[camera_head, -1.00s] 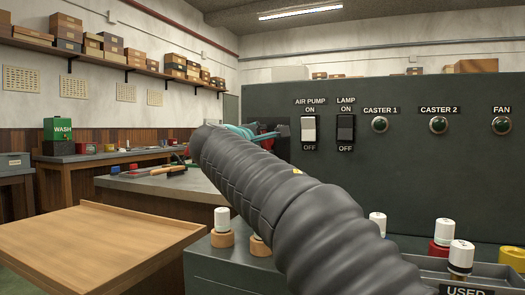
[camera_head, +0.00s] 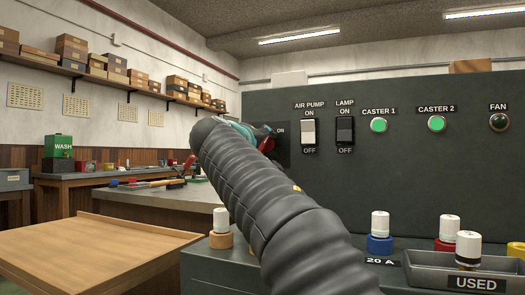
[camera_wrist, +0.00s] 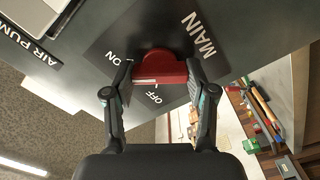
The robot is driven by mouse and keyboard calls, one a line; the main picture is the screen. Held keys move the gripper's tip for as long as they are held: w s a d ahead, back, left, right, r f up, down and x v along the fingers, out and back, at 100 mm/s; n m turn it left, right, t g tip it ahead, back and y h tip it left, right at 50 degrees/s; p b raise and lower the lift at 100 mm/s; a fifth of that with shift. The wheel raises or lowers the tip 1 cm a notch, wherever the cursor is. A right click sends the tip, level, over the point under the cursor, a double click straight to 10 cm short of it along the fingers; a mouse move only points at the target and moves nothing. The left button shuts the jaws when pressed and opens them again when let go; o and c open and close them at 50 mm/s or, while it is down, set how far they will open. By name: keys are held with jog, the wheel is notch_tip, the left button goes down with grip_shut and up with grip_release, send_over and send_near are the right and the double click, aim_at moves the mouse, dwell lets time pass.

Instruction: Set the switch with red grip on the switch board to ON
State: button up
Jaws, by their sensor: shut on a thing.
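In the wrist view, the red grip (camera_wrist: 160,66) sits on a dark plate (camera_wrist: 110,38) marked MAIN, with ON to its left and OFF below it. My gripper (camera_wrist: 158,78) has one finger on each side of the red grip and is shut on it. In the head view, the red grip (camera_head: 267,141) shows just past the end of my arm, at the left part of the switch board (camera_head: 400,195). An ON mark shows beside it; the rest of that plate is mostly hidden by my arm.
The board also has AIR PUMP (camera_head: 308,132) and LAMP (camera_head: 345,130) switches. The CASTER 1 (camera_head: 378,125) and CASTER 2 (camera_head: 436,123) lights are bright green; the FAN light (camera_head: 499,122) is dark. Fuses and a USED tray (camera_head: 420,275) stand below.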

jog(key=shift+m+b, duration=0.3)
jog(key=shift+m, duration=0.6)
jog(key=o, duration=1.2)
jog(key=shift+c, duration=0.2)
jog(key=v, duration=1.2)
